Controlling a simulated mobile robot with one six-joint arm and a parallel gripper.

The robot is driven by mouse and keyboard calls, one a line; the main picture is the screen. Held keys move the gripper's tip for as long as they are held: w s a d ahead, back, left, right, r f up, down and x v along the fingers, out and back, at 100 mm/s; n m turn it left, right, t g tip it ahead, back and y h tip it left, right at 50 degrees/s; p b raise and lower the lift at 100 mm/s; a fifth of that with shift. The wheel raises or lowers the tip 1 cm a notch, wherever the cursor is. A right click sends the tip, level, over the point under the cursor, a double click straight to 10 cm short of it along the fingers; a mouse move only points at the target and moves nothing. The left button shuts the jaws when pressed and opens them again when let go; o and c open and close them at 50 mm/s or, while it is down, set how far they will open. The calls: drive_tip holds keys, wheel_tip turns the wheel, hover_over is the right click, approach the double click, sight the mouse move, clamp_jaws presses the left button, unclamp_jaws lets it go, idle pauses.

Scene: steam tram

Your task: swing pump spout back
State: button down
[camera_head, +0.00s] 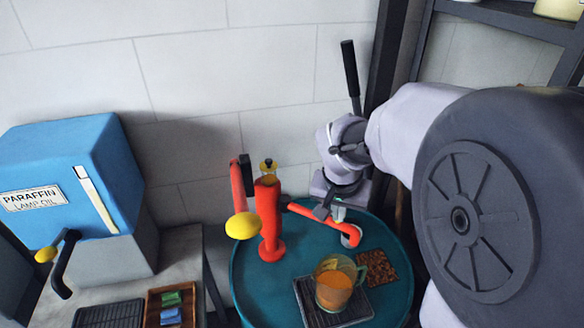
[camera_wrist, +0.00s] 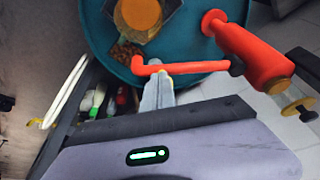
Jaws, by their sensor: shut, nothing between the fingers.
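The red pump (camera_head: 267,215) stands upright on the teal drum top, and it also shows in the wrist view (camera_wrist: 250,52). Its red spout (camera_head: 325,222) points right in the head view, its bent end over the right part of the drum top. In the wrist view the spout (camera_wrist: 195,67) runs left from the pump body. My gripper (camera_wrist: 155,78) is shut and empty, its fingertips at the spout near the bent end. I cannot tell whether they touch it.
A glass jug of orange liquid (camera_head: 334,288) stands on a dark grate (camera_head: 305,295) on the teal drum (camera_head: 250,290). A brown mat (camera_head: 378,267) lies beside it. A blue paraffin tank (camera_head: 100,165) stands left, with a wooden tray (camera_head: 154,312) in front. A wall is close behind.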

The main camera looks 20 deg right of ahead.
drive_tip(key=w+d+n+y+p, duration=0.1)
drive_tip(key=w+d+n+p, duration=0.3)
drive_tip(key=w, duration=0.5)
drive_tip(key=shift+w+d+n+t, duration=0.3)
drive_tip(key=shift+w+d, duration=0.05)
drive_tip(key=shift+d, duration=1.05)
drive_tip(key=shift+w, duration=0.1)
drive_tip(key=shift+r, duration=0.15)
